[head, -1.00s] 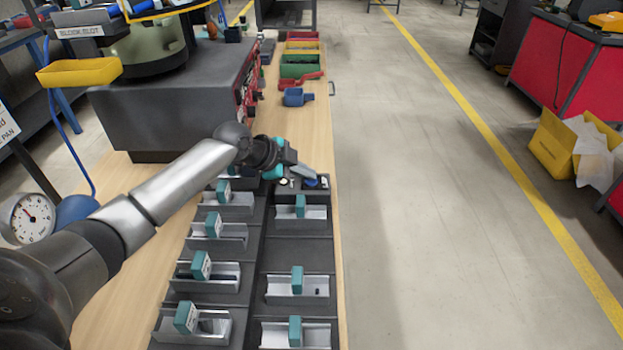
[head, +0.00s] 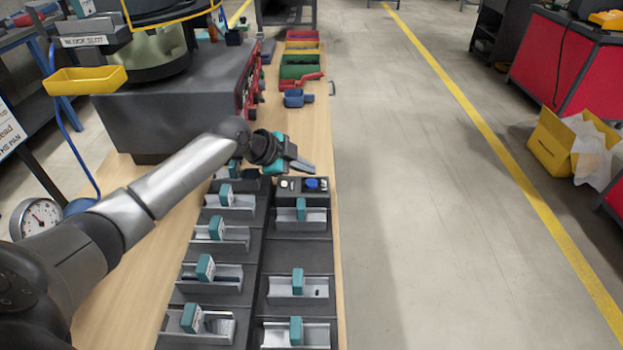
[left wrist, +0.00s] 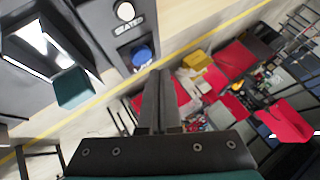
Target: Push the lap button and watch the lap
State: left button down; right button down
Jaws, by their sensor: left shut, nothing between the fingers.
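A blue round button (head: 312,184) sits on a small dark panel (head: 298,193) at the far end of the right-hand row of rails. Next to it is a pale round lamp (head: 287,184). In the left wrist view the blue button (left wrist: 142,56) stands beside the white lamp (left wrist: 126,11), with the word SEATED between them. My left gripper (head: 311,167) is shut and empty. It appears just beyond the button in the head view, apart from it. In the left wrist view its fingertips (left wrist: 160,73) show close beside the button. My right gripper is not in view.
Two rows of metal rails with teal blocks (head: 298,281) lie on the wooden bench (head: 320,130). A dark machine base (head: 165,115) stands to the left, with a gauge (head: 38,218) nearer. Coloured bins (head: 300,60) sit farther along.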

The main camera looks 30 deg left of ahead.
aim_at(307, 184)
pick_arm(q)
notch_tip(307, 184, up, 4)
jog(key=p, duration=0.3)
jog(key=shift+r, duration=0.15)
dwell(0.5)
